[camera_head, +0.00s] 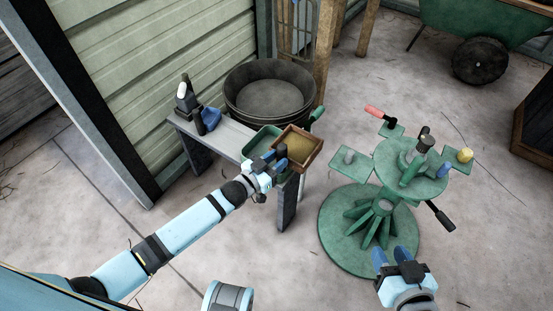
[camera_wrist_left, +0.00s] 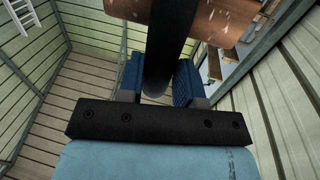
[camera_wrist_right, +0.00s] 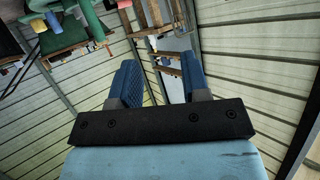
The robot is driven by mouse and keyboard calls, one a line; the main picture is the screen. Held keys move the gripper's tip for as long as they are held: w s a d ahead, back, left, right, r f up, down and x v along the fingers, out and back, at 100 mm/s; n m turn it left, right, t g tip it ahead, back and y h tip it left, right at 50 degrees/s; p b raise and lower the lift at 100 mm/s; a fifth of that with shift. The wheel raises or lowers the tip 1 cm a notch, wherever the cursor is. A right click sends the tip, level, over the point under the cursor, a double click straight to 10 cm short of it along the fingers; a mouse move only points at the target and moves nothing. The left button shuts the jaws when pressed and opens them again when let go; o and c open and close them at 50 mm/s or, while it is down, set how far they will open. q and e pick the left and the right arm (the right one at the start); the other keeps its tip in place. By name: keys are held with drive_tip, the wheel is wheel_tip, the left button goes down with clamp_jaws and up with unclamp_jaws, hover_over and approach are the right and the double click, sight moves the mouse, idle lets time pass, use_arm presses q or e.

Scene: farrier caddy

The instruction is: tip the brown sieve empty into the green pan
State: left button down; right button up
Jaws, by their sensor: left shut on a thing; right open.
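The brown sieve (camera_head: 314,158) is a square wooden frame with an olive-tan inside; I cannot tell whether that is mesh or contents. My left gripper (camera_head: 270,163) is shut on its dark handle. The left wrist view shows the black handle (camera_wrist_left: 172,50) between the blue fingers (camera_wrist_left: 157,88) and the sieve's brown side (camera_wrist_left: 225,20) above. The green pan (camera_head: 250,147) is on the grey bench, partly hidden by the sieve and gripper. The sieve overlaps its right side in the head view. My right gripper (camera_head: 400,262) is open and empty, also in the right wrist view (camera_wrist_right: 160,85).
The grey bench (camera_head: 215,132) holds a blue and black tool (camera_head: 207,119) and a bottle-like item (camera_head: 186,95). A dark tub (camera_head: 270,95) stands behind. A green tool stand (camera_head: 372,235) is on the right near my right gripper. A wheelbarrow (camera_head: 480,22) is at the back right.

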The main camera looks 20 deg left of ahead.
use_arm(q)
drive_tip(key=shift+f, duration=0.3)
drive_tip(key=a+n, duration=0.1)
drive_tip(key=n, duration=0.2)
drive_tip(key=a+n+t, duration=0.1)
drive_tip(key=n, duration=0.2)
drive_tip(key=w+a+n+t+b, duration=0.1)
drive_tip(key=n, duration=0.2)
use_arm(e)
drive_tip(key=shift+w+a+r+t, duration=0.2)
drive_tip(key=shift+w+r, duration=0.1)
drive_tip(key=shift+r, duration=0.1)
drive_tip(key=shift+w+a+r+t, duration=0.1)
drive_tip(key=shift+w+r+t, duration=0.15)
drive_tip(key=shift+r, duration=0.1)
use_arm(q)
drive_tip(key=shift+a+f+n, duration=0.1)
drive_tip(key=shift+n, duration=0.2)
use_arm(e)
drive_tip(key=shift+s+f, duration=0.15)
drive_tip(key=shift+f, duration=0.05)
